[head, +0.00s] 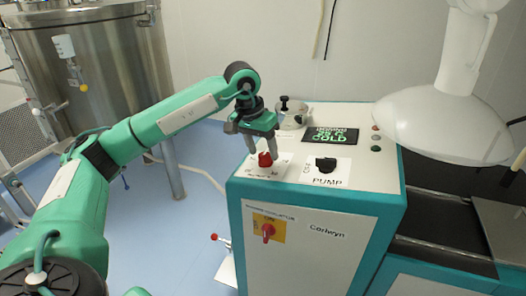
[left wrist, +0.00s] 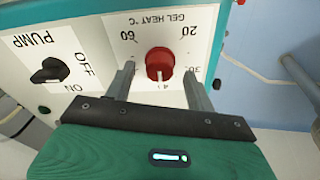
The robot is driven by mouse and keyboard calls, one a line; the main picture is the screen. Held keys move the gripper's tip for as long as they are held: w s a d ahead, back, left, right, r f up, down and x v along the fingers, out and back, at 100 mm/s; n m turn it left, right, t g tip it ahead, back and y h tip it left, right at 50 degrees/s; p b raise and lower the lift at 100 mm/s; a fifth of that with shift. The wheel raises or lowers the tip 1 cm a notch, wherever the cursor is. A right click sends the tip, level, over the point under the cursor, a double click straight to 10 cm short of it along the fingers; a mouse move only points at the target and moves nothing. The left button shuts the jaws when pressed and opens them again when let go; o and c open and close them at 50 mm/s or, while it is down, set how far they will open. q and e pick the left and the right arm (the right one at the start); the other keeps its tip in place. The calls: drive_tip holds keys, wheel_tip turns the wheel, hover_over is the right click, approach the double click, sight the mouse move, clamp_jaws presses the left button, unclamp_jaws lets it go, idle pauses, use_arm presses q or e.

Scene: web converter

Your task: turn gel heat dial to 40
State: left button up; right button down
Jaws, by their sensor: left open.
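The gel heat dial (head: 265,160) is a red knob on the console's white top plate in the head view. In the left wrist view the red dial (left wrist: 159,60) sits below the upside-down "GEL HEAT °C" label. A white line on it points down toward a partly hidden number starting with 4. The 60, 20 and 30 marks also show, 30 partly covered. My left gripper (head: 261,153) is above the dial, with its open fingers (left wrist: 160,70) one on each side of the knob. Gaps show between fingers and knob. My right gripper is not in view.
A black pump knob (head: 326,164) stands beside the dial, with a dark display (head: 330,138) and a pot (head: 292,114) behind. A red isolator switch (head: 268,231) is on the console's front. A white domed shape (head: 440,125) hangs at right. A steel tank (head: 90,80) stands at left.

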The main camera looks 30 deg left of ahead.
use_arm(q)
drive_tip(key=v, duration=1.2)
drive_tip(key=shift+r+p, duration=0.2)
drive_tip(key=shift+p, duration=0.2)
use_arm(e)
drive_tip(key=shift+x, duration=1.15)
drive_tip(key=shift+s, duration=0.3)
